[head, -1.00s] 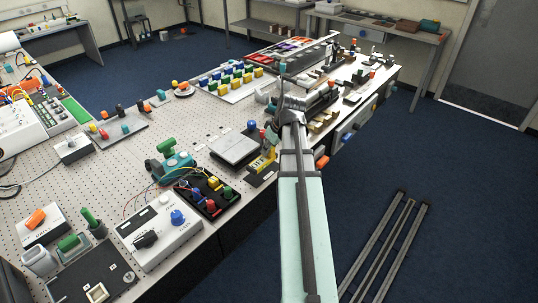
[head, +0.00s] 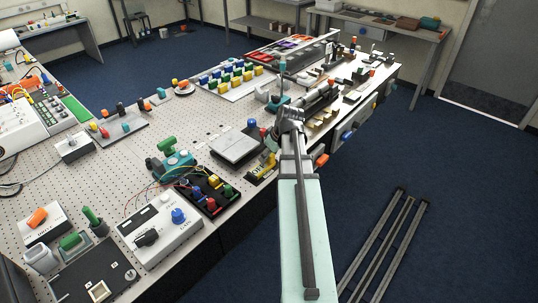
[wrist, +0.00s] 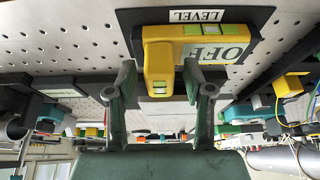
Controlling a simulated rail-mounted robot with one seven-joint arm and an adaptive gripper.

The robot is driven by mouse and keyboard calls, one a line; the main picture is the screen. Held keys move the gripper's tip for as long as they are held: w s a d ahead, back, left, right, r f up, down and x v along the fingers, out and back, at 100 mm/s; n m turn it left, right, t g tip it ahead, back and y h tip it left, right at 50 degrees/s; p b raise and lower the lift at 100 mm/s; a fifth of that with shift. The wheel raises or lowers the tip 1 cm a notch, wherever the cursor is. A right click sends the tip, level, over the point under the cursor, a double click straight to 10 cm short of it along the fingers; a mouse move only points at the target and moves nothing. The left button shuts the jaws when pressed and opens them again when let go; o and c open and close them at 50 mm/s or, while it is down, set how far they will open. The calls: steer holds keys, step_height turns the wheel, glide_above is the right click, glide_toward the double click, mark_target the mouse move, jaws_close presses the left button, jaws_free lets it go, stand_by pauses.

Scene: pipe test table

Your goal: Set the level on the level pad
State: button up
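The level (wrist: 158,62) is a yellow L-shaped block with green vials, in the upper middle of the wrist view. It lies over the black level pad (wrist: 128,20), whose white LEVEL label shows beyond it. A white OFF label shows beside its raised part. My gripper (wrist: 158,85) has one finger on each side of this raised part, with visible gaps, so it is open around it. In the head view, the level (head: 264,167) shows as a small yellow patch at the table's right edge, below my gripper (head: 269,145), which is small and partly hidden there.
A black box with coloured knobs (head: 208,191) and a teal device (head: 172,163) are nearer. Parts crowd the table beyond. Open floor lies to the right.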

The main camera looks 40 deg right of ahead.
steer(key=shift+r, duration=0.25)
steer(key=b+v, duration=0.2)
steer(key=v, duration=0.9)
steer(key=shift+s+r, duration=0.15)
steer(key=shift+r, duration=0.25)
